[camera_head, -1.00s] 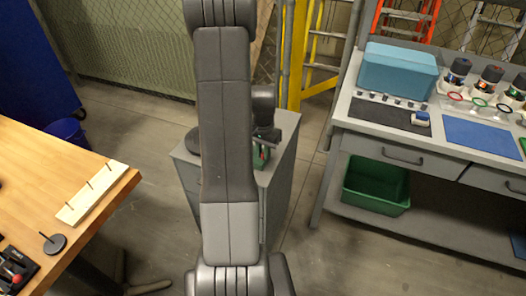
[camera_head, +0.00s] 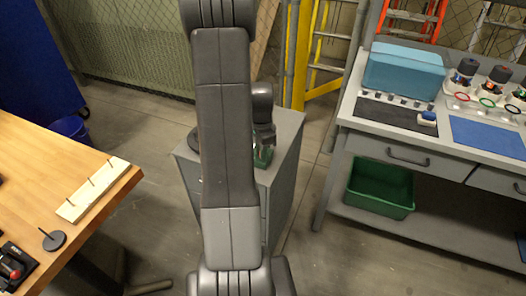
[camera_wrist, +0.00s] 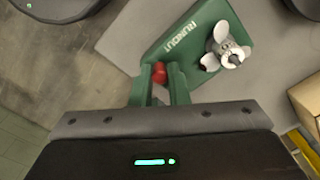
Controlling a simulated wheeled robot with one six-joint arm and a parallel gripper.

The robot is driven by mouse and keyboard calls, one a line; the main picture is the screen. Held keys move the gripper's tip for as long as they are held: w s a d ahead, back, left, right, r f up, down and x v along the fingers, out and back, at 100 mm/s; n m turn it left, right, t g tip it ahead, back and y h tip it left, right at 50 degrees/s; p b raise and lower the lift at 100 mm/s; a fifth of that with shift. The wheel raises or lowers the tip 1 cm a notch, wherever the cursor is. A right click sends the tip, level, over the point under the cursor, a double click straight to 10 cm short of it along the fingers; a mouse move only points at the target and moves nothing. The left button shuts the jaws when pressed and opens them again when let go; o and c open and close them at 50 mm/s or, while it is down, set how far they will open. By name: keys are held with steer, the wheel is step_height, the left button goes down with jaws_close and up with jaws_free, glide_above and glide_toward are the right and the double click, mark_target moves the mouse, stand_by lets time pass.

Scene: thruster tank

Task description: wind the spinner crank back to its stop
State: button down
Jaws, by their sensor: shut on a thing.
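The spinner stand has a green base plate (camera_wrist: 182,40) marked RUNOUT. It lies on a grey cabinet top. A pale three-bladed spinner (camera_wrist: 228,47) sits on its right part in the wrist view. The crank's red knob (camera_wrist: 159,77) is at the plate's lower left edge. My gripper (camera_wrist: 161,72) is shut on this red knob, with one green finger on each side of it. The crank arm under the knob is hidden. In the head view, a small green part (camera_head: 263,156) shows beside my arm, and the spinner cannot be made out.
The grey cabinet (camera_head: 285,150) stands between a wooden table (camera_head: 35,150) at left and a workbench (camera_head: 375,133) with a blue box (camera_head: 405,72) at right. A cardboard box (camera_wrist: 308,105) is at the wrist view's right edge. Open floor lies around the cabinet.

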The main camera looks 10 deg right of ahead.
steer(key=shift+w+a+m, duration=0.1)
steer(key=shift+a+m, duration=0.05)
steer(key=shift+m, duration=0.35)
steer(key=c, duration=1.4)
jaws_free()
step_height(320, 180, up, 14)
steer(key=shift+f, duration=0.1)
step_height(320, 180, down, 14)
steer(key=shift+r, duration=0.1)
